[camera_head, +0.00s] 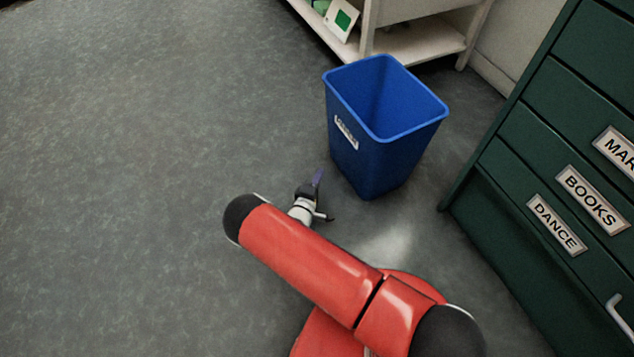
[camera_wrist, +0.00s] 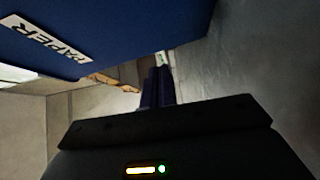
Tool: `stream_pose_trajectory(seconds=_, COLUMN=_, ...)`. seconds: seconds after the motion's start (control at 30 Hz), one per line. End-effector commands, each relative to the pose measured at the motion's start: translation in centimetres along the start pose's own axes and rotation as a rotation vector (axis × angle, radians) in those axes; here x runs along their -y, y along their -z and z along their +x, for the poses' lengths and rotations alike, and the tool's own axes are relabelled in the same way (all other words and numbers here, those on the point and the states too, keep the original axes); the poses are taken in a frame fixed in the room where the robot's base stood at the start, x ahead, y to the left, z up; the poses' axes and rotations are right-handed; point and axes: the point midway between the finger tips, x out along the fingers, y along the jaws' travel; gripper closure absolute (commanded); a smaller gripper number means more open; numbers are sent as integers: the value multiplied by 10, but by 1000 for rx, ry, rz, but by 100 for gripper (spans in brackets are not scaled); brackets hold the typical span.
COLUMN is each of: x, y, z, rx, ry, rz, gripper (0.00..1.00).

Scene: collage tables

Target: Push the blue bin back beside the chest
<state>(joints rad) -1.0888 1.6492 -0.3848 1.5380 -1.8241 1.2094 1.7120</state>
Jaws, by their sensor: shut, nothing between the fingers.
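The blue bin (camera_head: 372,165) stands upright on the floor in the head view, empty as far as I see, with a white label on its left face. In the wrist view the bin (camera_wrist: 130,30) fills the top left, its label reading PAPER. The dark green chest (camera_head: 520,160) with labelled drawers stands to the right, with a floor gap between it and the bin. My gripper (camera_head: 318,177) is low, just left of the bin's lower part. Its fingers (camera_wrist: 157,88) are shut and empty in the wrist view. I cannot tell whether they touch the bin.
A pale shelf unit (camera_head: 415,45) stands behind the bin, with a white and green box (camera_head: 341,18) on its lower shelf. A pale wall (camera_head: 490,60) lies between shelf and chest. The grey floor (camera_head: 130,150) is clear on the left.

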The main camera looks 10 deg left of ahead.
Motion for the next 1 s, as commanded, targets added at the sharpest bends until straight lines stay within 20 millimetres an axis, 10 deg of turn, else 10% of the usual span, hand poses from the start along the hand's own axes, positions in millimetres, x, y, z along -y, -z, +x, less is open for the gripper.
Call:
stream_pose_trajectory(seconds=0.4, x=1, y=-20, z=69, rx=3, ry=0, rz=-2, gripper=100)
stream_pose_trajectory(seconds=1.0, x=-1, y=-30, z=79, rx=3, ry=-1, rz=0, gripper=100)
